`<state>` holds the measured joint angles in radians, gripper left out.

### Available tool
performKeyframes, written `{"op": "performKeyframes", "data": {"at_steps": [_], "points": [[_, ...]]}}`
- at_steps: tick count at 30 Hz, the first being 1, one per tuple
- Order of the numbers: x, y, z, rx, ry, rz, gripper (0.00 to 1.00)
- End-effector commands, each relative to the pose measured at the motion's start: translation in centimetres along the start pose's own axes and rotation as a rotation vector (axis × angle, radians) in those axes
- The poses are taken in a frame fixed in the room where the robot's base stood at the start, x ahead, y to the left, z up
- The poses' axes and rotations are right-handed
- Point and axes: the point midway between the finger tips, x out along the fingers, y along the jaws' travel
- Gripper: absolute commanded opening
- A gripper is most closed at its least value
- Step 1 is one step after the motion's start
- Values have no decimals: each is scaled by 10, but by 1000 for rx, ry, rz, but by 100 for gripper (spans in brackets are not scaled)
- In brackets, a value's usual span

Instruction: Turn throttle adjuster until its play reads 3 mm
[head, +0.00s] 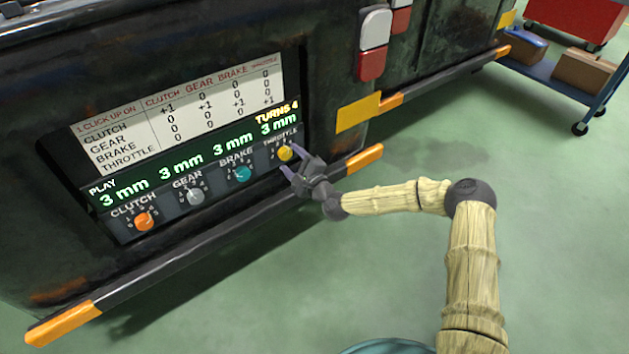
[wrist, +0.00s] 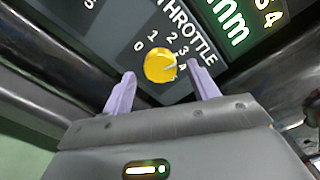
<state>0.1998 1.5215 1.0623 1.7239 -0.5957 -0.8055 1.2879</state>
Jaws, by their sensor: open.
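The yellow throttle adjuster (head: 284,153) is a round knob at the right end of a row on the dark panel. In the wrist view the knob (wrist: 160,65) has numbers around it, and its pointer mark aims to the right, near 3 or 4. The throttle readout (head: 279,123) shows 3 mm, with "TURNS 4" above it. My gripper (head: 292,164) is at the knob. In the wrist view its two purple fingers (wrist: 162,88) are apart, one on either side below the knob. I cannot see them touching it.
The orange clutch knob (head: 145,221), grey gear knob (head: 196,196) and teal brake knob (head: 242,174) sit left of it, each reading 3 mm. A white chart (head: 184,109) is above. A bumper bar (head: 215,238) runs below.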

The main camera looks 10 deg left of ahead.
Motion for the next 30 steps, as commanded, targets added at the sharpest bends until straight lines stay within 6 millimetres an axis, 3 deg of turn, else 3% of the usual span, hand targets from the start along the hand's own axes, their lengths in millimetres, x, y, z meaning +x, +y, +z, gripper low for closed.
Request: {"op": "performKeyframes", "data": {"at_steps": [21, 25, 30], "points": [[-138, -1, 2, 5, 1, 3, 59], [-154, 0, 1, 3, 1, 2, 59], [-160, 1, 1, 2, -1, 2, 59]]}}
